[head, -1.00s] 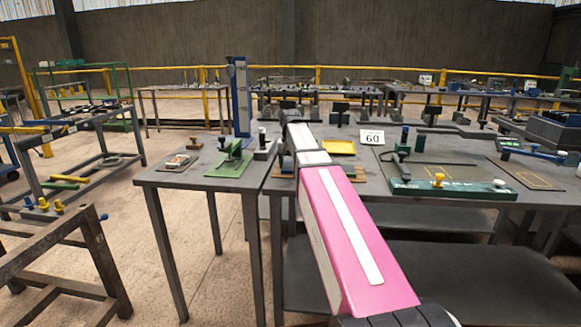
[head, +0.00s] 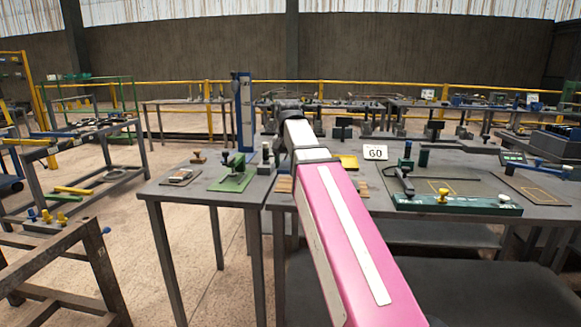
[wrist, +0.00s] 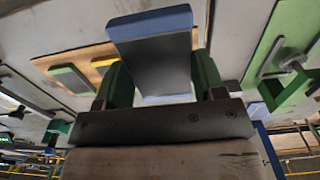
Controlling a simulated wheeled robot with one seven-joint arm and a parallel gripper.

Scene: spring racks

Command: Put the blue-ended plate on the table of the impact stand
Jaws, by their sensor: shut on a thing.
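In the wrist view, my gripper (wrist: 160,75) is shut on the blue-ended plate (wrist: 153,60), a dark grey slab with blue at both ends. Its green fingers press on the plate's two sides, and it is held clear of the table top. In the head view my arm hides the fingers and the plate. A tall blue upright with white marks (head: 244,112), which looks like the impact stand, rises at the back of the near left table, left of my arm's end. I cannot make out its own table.
A green fixture (head: 233,176) and a small block on a board (head: 181,177) stand on the left table (head: 205,194).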

